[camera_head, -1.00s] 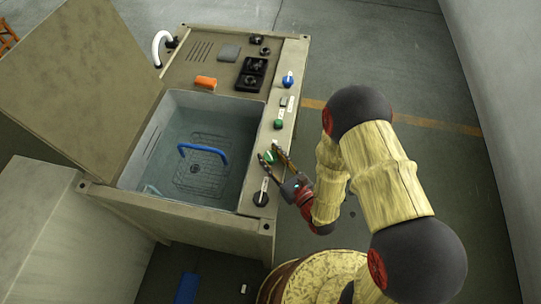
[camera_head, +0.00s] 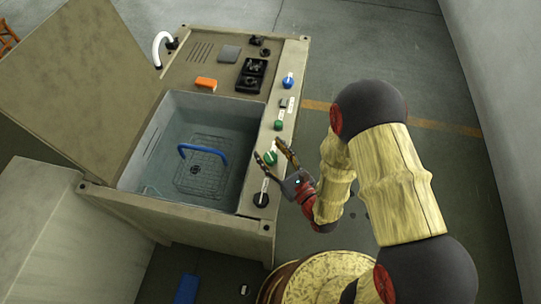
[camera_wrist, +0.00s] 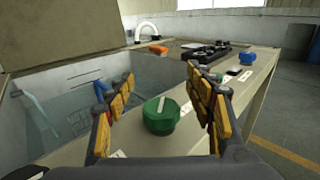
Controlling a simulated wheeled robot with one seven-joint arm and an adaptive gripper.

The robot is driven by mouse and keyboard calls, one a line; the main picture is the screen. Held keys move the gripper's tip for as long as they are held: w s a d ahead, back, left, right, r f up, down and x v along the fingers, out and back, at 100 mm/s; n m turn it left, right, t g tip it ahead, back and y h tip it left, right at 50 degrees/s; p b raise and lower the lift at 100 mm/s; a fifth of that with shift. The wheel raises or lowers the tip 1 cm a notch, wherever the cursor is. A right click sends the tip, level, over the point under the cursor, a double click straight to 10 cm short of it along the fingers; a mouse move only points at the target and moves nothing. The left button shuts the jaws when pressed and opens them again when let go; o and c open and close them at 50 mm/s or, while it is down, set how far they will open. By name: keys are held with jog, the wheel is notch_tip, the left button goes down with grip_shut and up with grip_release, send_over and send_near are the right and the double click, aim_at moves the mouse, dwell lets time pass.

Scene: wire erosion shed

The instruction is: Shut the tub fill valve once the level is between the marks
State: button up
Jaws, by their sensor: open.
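The open tub (camera_head: 142,150) is set in the machine's top, with what looks like clear water over a wire rack (camera_head: 205,178) with a blue handle. Short dark level lines (camera_wrist: 86,75) show on its wall in the wrist view; the waterline against them is unclear. A green round knob (camera_head: 271,158) with a pale pointer bar sits on the ledge right of the tub. It also shows in the wrist view (camera_wrist: 160,117). My gripper (camera_head: 268,147) is open, its fingers (camera_wrist: 160,76) on either side of this knob, seemingly not gripping it. Labels are too small to read.
Along the same ledge are a second green knob (camera_head: 278,125), a blue knob (camera_head: 288,80) and a black knob (camera_head: 261,199). An orange block (camera_head: 206,83) and a white curved spout (camera_head: 162,45) are behind the tub. The raised lid (camera_head: 80,80) stands at left.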

aim_at(271, 157)
notch_tip(271, 157, up, 7)
jog(key=shift+f, duration=0.1)
dwell(0.5)
